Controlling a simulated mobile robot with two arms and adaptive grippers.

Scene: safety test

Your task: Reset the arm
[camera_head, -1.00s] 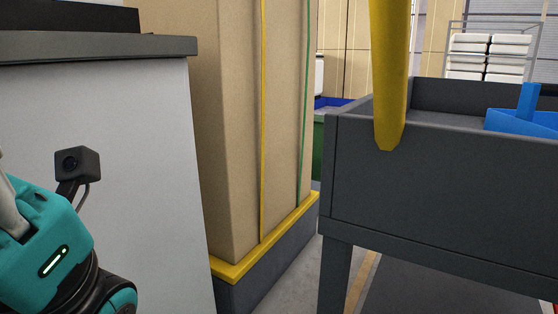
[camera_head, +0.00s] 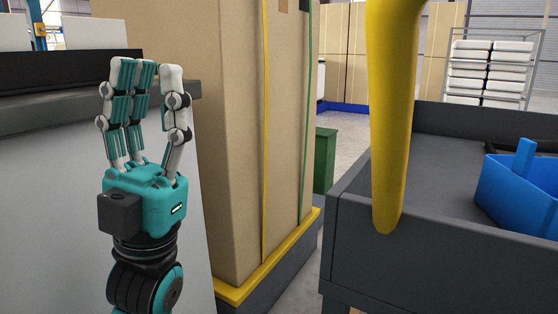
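My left gripper (camera_head: 150,95) is in the left part of the head view. It points upward, its grey and teal fingers spread apart with nothing between them. It is in front of a grey counter (camera_head: 45,215) with a dark top. A small dark camera box sits on its teal palm. My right gripper is not in view.
Tall brown cardboard boxes (camera_head: 225,150), strapped in yellow and green, stand on a yellow-edged base right of my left gripper. A yellow pole (camera_head: 392,120) hangs in front of a dark grey cart (camera_head: 440,262) holding a blue container (camera_head: 515,190). A green bin (camera_head: 325,160) stands behind.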

